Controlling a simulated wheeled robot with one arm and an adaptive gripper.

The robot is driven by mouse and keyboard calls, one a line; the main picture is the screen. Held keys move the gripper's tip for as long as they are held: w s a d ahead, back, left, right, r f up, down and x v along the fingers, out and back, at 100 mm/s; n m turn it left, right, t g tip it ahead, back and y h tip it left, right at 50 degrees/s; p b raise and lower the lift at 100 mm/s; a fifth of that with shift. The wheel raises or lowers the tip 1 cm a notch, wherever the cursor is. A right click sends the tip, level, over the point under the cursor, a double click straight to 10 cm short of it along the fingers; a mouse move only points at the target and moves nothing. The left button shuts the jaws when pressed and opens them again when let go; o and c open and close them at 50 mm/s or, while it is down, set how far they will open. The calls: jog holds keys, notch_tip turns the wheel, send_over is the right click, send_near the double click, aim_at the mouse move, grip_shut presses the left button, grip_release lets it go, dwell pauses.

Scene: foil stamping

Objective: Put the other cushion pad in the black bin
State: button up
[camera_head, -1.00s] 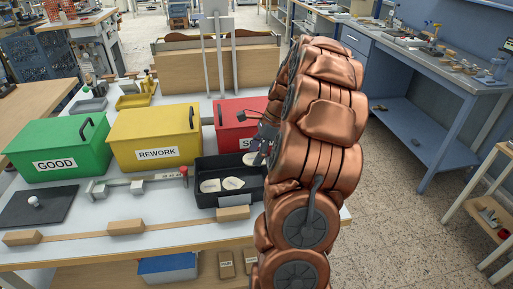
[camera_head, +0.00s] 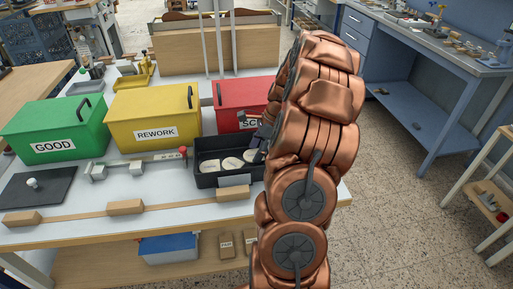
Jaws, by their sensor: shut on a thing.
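The black bin (camera_head: 208,181) is an open tray on the white table, in front of the red box. Pale round pads lie in it: one on the left (camera_head: 210,167) and one in the middle (camera_head: 232,163). A third pale round piece, the cushion pad (camera_head: 250,156), shows at the bin's right end, just below my gripper (camera_head: 262,138). My gripper is over the bin's right end, shut, and partly hidden behind my copper arm. Its fingertips are small and dark, so their contact with the pad is hard to see.
A long wooden strip with blocks (camera_head: 125,207) runs along the front. A dark mat (camera_head: 40,187) lies at left. My arm covers the bin's right side.

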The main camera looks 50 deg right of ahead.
jog(key=o, duration=0.9)
jog(key=shift+c, duration=0.2)
jog(key=shift+r, duration=0.1)
notch_tip(320, 180, up, 10)
jog(key=p, duration=0.4)
dwell(0.7)
